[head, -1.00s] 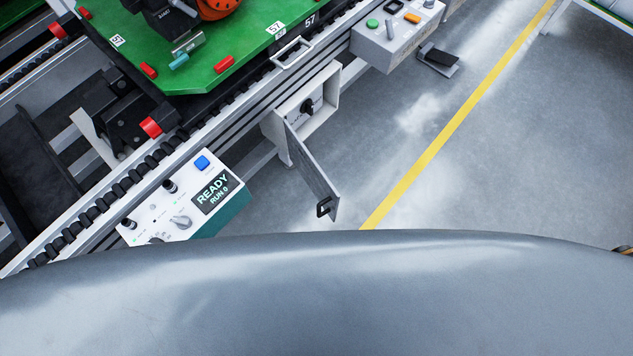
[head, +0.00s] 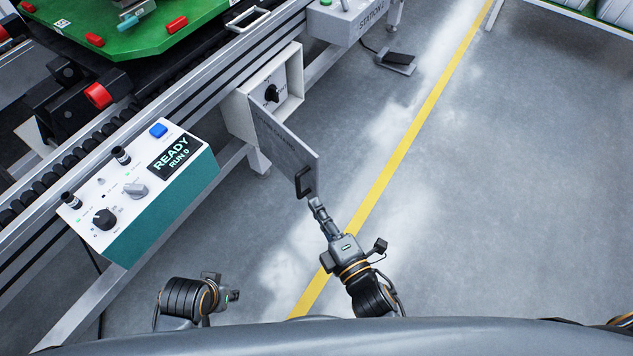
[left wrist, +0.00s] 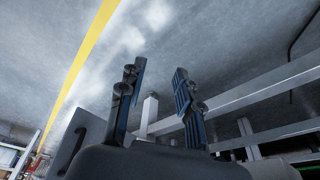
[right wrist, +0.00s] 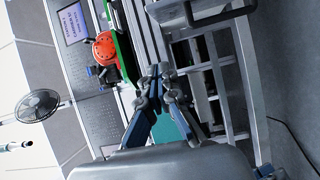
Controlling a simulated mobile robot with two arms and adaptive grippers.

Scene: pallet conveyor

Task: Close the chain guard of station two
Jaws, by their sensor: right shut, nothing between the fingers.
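The chain guard (head: 283,145) is a grey hinged panel with faint lettering. It stands swung open from a white box (head: 291,82) on the conveyor's side, which has a black knob (head: 271,93) inside. The guard's black handle (head: 304,182) is at its free end. My right gripper (head: 314,203) is shut and empty, its tips just below the handle; I cannot tell if they touch. The closed fingers also show in the right wrist view (right wrist: 156,78). My left gripper (head: 231,295) is low, left of the guard; in the left wrist view (left wrist: 160,85) its fingers are apart and empty.
A teal-sided control box (head: 165,200) reading READY RUN 0 sits left of the guard. The conveyor rail (head: 215,75) runs diagonally behind, with a green pallet (head: 135,38). A station 2 box (head: 345,22) and pedal (head: 397,58) stand farther back. The floor right of the guard is clear.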

